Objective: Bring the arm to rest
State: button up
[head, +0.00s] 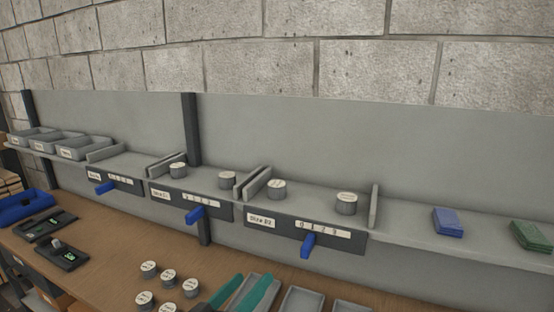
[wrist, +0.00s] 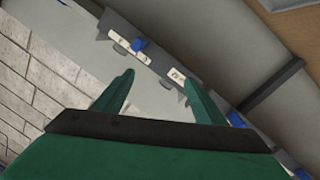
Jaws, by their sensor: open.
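My gripper (wrist: 160,84) shows in the wrist view as two green fingers spread apart, with nothing between them. They point toward the grey shelf (wrist: 225,63) and its labelled fronts, which look tilted in that view. In the head view two green bars at the bottom edge look like the fingers of my gripper (head: 256,278), in front of grey trays on the bench. The rest of my arm is out of the head view.
Several more weights (head: 168,276) stand on the brown bench (head: 110,262).

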jog(key=s+d+f+n+y, duration=0.1)
jog(key=s+f+n+y, duration=0.2)
jog(key=f, duration=0.6)
jog(key=s+d+f+n+y, duration=0.1)
jog(key=s+f+y, duration=0.2)
jog(key=s+f, duration=0.4)
jog(key=s+d+f+n+y, duration=0.2)
jog(key=s+f, duration=0.1)
jog(key=f, duration=0.7)
jog(key=s+d+f+m, duration=0.1)
jog(key=s+m, duration=0.1)
jog(key=s, duration=1)
jog(key=s+d+m+y, duration=0.1)
jog(key=s+m, duration=0.2)
jog(key=s, duration=0.9)
jog(key=shift+s+d+f+m, duration=0.3)
jog(key=shift+s+d+f, duration=0.05)
jog(key=shift+s, duration=0.05)
